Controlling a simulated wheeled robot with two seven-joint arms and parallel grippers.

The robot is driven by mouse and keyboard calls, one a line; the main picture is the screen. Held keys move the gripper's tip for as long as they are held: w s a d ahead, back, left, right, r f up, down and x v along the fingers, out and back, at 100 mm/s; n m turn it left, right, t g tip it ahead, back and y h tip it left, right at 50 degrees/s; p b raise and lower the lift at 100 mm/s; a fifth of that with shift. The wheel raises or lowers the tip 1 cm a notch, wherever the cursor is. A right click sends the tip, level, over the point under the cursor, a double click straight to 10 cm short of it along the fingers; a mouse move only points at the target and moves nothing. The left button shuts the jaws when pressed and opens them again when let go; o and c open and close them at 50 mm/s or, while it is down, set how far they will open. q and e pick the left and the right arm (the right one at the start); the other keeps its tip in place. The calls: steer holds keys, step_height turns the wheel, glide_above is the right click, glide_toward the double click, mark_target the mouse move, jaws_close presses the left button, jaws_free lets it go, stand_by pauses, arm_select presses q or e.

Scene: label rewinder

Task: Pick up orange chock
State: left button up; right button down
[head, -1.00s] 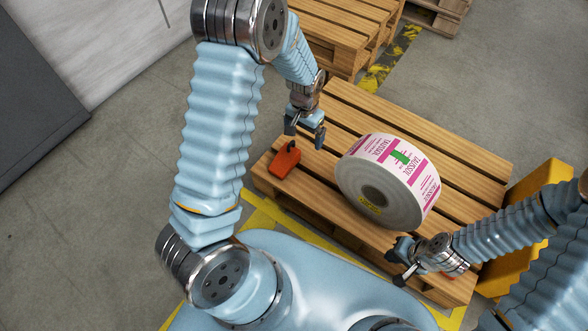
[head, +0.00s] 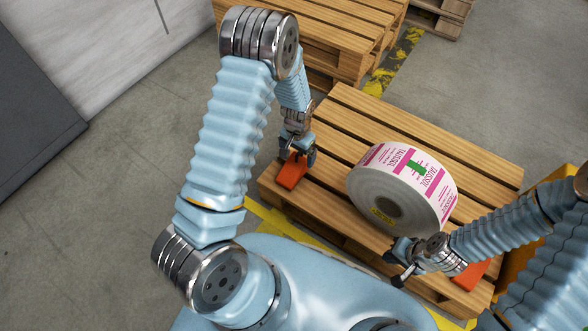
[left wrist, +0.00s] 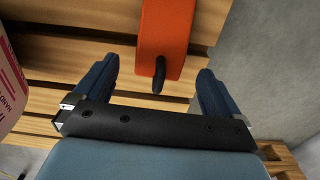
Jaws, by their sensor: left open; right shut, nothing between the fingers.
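An orange chock (head: 291,172) lies on the near left corner of the wooden pallet. In the left wrist view the chock (left wrist: 166,32) is at top centre, with a dark knob pointing toward my gripper. My left gripper (head: 298,154) is open just above it; in the wrist view the fingers (left wrist: 155,80) stand either side of the knob, apparently not touching it. A second orange chock (head: 471,275) is partly hidden behind my right arm. My right gripper (head: 395,268) is shut and empty at the near side of the label roll.
A large white label roll (head: 403,187) with pink print stands on the pallet (head: 345,118), right of my left gripper. Another pallet stack (head: 335,45) stands behind. A yellow block (head: 550,195) is at the right. Floor to the left is clear.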

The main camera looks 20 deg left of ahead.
mark_target(294, 168)
arm_select(q)
step_height(294, 168, down, 3)
steer(key=shift+s+f, duration=0.1)
steer(key=shift+s, duration=0.05)
steer(key=shift+c, duration=0.3)
steer(key=c, duration=1.3)
steer(key=shift+r, duration=0.2)
